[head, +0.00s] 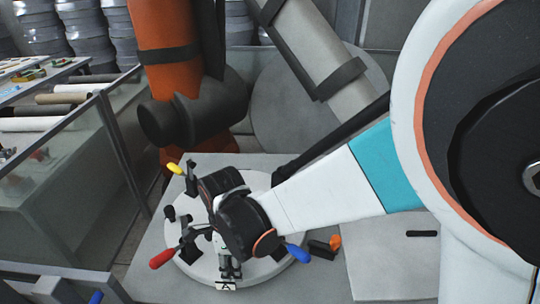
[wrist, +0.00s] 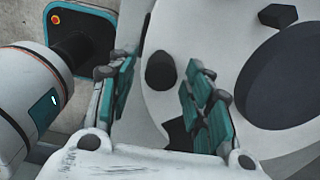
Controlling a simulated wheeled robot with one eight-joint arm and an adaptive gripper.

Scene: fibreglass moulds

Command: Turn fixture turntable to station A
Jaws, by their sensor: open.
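The fixture turntable is a round white disc (head: 187,268) on a grey table in the head view. Toggle clamps with a red handle (head: 164,258), a yellow handle (head: 175,168) and a blue handle (head: 297,252) stand around it. A small plate marked A (head: 226,286) is at its front edge. My wrist hides the disc's middle. In the wrist view my gripper (wrist: 158,68) is open above the pale disc. A short dark peg (wrist: 160,72) shows between its teal-padded fingers; I cannot tell whether they touch it.
A dark block and a small orange piece (head: 335,241) lie right of the disc. A glass-sided bench (head: 75,190) stands at left. An orange robot arm (head: 163,35) rises behind the table. In the wrist view a large dark shape (wrist: 285,85) is at right.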

